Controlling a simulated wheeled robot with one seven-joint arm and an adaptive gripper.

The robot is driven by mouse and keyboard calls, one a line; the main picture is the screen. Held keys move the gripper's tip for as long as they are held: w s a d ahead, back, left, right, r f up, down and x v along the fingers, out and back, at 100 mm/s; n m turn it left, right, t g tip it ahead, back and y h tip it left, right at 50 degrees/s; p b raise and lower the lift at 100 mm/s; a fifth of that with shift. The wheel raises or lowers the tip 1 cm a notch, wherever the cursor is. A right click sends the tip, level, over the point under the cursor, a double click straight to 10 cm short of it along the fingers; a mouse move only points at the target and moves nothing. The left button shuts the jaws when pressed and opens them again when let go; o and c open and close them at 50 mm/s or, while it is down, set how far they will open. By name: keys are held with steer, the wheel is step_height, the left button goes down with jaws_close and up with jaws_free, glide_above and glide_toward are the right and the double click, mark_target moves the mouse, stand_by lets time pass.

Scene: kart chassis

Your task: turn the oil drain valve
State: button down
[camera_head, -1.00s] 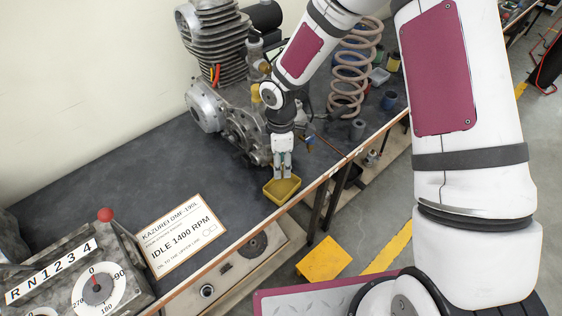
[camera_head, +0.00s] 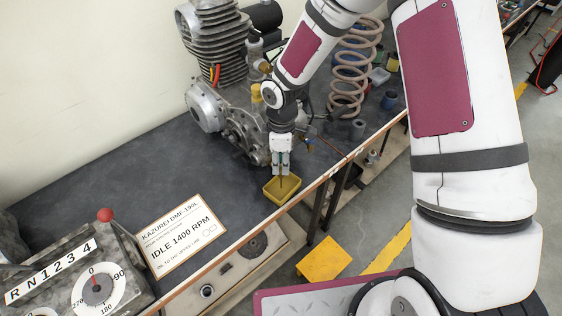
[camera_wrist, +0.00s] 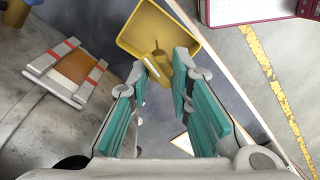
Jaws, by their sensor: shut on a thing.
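My gripper (camera_head: 281,166) points down beside the lower engine, just above a yellow tray (camera_head: 273,196). In the wrist view the gripper (camera_wrist: 160,76) has its teal-padded fingers on either side of the small yellow lever of the oil drain valve (camera_wrist: 152,66), shut on it. The tray (camera_wrist: 130,38) lies beyond the fingertips there. A thin dark brown streak, which looks like oil, drops toward the tray's middle. In the head view the valve is hidden behind my gripper.
The engine (camera_head: 215,60) stands behind my gripper on the dark bench. A coil spring (camera_head: 352,75) and small cups stand to the right. A printed sign (camera_head: 178,237) and a lever box (camera_head: 75,275) lie to the left. The bench's front edge is close to the tray.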

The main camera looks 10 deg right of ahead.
steer(key=m, duration=0.6)
steer(key=shift+m, duration=0.4)
stand_by(0.4)
steer(key=c, duration=1.4)
jaws_free()
steer(key=shift+c, duration=0.2)
step_height(320, 180, up, 12)
steer(key=shift+w+d, duration=0.2)
steer(key=shift+d, duration=0.05)
